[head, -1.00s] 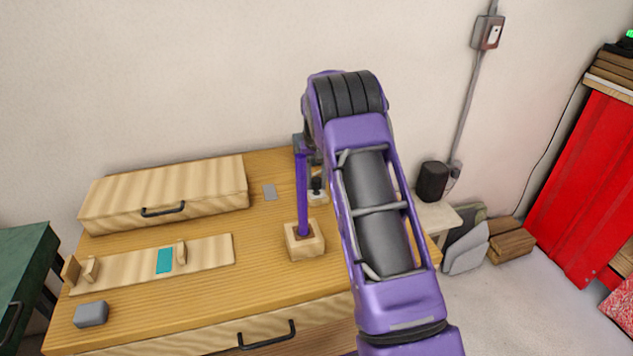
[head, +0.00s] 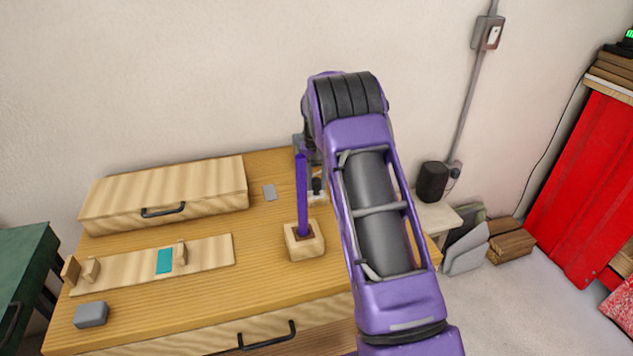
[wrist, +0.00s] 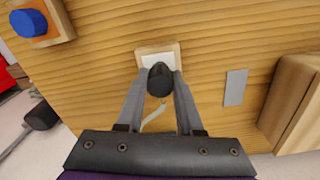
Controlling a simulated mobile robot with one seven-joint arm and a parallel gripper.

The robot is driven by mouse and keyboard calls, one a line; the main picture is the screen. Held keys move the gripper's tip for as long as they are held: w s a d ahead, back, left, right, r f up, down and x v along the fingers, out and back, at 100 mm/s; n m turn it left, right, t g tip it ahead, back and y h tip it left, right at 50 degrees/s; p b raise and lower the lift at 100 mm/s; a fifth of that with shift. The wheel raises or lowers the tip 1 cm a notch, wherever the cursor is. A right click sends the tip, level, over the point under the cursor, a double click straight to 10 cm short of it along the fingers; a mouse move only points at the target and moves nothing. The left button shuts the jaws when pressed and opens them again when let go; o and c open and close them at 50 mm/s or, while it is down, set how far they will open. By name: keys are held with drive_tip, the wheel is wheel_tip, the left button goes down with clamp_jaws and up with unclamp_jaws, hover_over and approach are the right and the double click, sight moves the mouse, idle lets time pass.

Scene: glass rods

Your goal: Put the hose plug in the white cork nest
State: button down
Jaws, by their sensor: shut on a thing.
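The hose plug is a dark, round-ended piece (wrist: 160,78) between my fingertips in the wrist view. My gripper (wrist: 160,86) is shut on it. The white cork nest (wrist: 148,52), a small wooden block with a white top, lies directly beyond the plug and is partly covered by it. In the head view the dark plug (head: 317,184) shows over the nest (head: 319,198), beside my arm, which hides part of both. I cannot tell whether the plug touches the nest or how deep it sits.
A tall purple rod (head: 302,195) stands upright in a wooden block (head: 305,250) just left of my arm; its blue top (wrist: 28,22) shows in the wrist view. A grey plate (head: 269,192) lies flat nearby. A wooden case (head: 165,190) is at the back left.

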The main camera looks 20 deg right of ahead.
drive_tip(key=shift+f+b, duration=0.35)
drive_tip(key=shift+f, duration=0.4)
drive_tip(key=shift+r, duration=0.1)
drive_tip(key=shift+r+p, duration=0.5)
drive_tip(key=shift+r, duration=0.2)
drive_tip(key=shift+f+b, duration=0.45)
drive_tip(key=shift+f, duration=0.35)
idle(0.6)
drive_tip(key=c, duration=0.8)
unclamp_jaws()
drive_tip(key=shift+c, duration=0.2)
drive_tip(key=shift+r, duration=0.1)
